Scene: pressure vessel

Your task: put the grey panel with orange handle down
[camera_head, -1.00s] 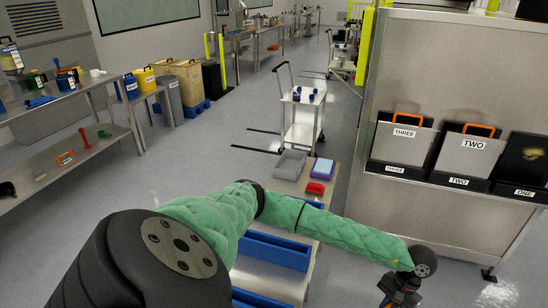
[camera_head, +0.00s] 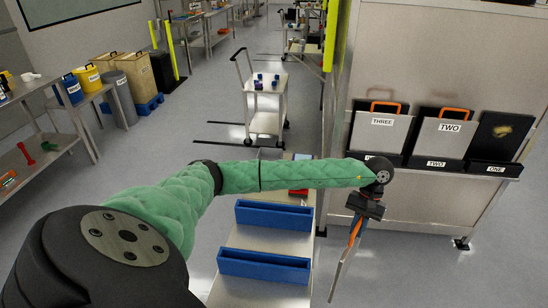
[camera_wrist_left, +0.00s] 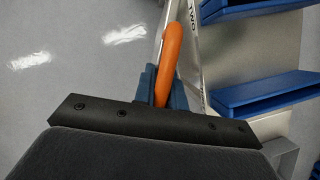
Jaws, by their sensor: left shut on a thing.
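My left gripper (camera_head: 358,214) is shut on the orange handle (camera_head: 355,232) of a grey panel (camera_head: 341,268). The panel hangs below it, tilted and nearly edge-on in the head view, right of the blue holders. Two blue slotted holders, the far one (camera_head: 273,215) and the near one (camera_head: 264,266), stand on a metal surface (camera_head: 245,240). My right gripper is out of view.
A steel wall at right carries a rack with panels labelled THREE (camera_head: 380,136) and TWO (camera_head: 440,138). The black slot labelled ONE (camera_head: 490,140) holds no grey panel. A trolley (camera_head: 265,102) stands farther back. Clear floor (camera_head: 400,270) lies right of the held panel.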

